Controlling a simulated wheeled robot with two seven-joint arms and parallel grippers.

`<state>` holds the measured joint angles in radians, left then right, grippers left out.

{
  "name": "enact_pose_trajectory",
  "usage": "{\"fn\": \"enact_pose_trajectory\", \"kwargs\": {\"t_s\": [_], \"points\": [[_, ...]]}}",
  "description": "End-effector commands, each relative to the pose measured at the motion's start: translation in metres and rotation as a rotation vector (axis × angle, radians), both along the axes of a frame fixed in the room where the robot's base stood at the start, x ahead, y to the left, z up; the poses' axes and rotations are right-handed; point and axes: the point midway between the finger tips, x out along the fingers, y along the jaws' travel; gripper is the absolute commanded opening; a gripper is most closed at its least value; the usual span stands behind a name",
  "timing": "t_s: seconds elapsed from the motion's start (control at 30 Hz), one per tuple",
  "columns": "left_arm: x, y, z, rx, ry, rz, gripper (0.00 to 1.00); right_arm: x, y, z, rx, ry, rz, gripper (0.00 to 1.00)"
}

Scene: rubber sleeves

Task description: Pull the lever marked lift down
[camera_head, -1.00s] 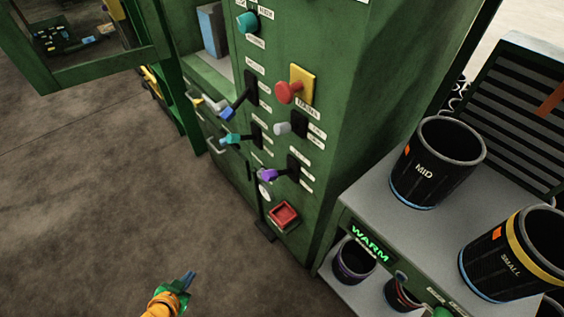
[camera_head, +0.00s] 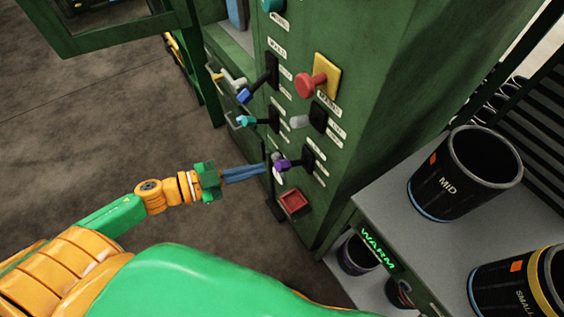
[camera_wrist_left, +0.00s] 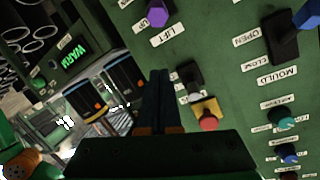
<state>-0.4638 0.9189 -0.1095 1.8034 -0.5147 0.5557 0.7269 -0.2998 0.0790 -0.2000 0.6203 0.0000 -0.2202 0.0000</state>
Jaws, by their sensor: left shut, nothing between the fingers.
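The lever marked LIFT has a purple knob (camera_wrist_left: 157,14) at the top of the left wrist view, beside its label (camera_wrist_left: 162,37). In the head view its purple knob (camera_head: 283,165) sits on a black base low on the green panel, sticking out to the left. My left gripper (camera_head: 264,170) is shut and empty. In the head view its blue fingers point right, their tips just left of the purple knob; I cannot tell whether they touch. In the left wrist view the shut fingers (camera_wrist_left: 160,76) appear well below the knob, apart from it. My right gripper is not in view.
A bench (camera_head: 375,205) with black pots stands at right.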

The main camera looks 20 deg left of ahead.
Motion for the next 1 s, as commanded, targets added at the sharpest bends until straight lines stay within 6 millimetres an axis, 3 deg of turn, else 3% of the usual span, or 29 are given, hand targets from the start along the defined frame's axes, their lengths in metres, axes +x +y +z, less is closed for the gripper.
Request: {"fn": "enact_pose_trajectory", "kwargs": {"t_s": [0.47,0.53,0.67,1.0], "points": [[0.065,-0.069,-0.016,-0.002,-0.005,0.001,0.00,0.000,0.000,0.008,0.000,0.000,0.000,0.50],[0.065,-0.062,-0.032,0.001,0.002,0.005,0.00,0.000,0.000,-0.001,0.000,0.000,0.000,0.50],[0.064,-0.050,-0.045,0.001,0.002,0.003,0.00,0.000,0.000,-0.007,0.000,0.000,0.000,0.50],[0.063,-0.044,-0.050,0.000,-0.002,0.002,0.00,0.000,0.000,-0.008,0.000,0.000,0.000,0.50]]}}
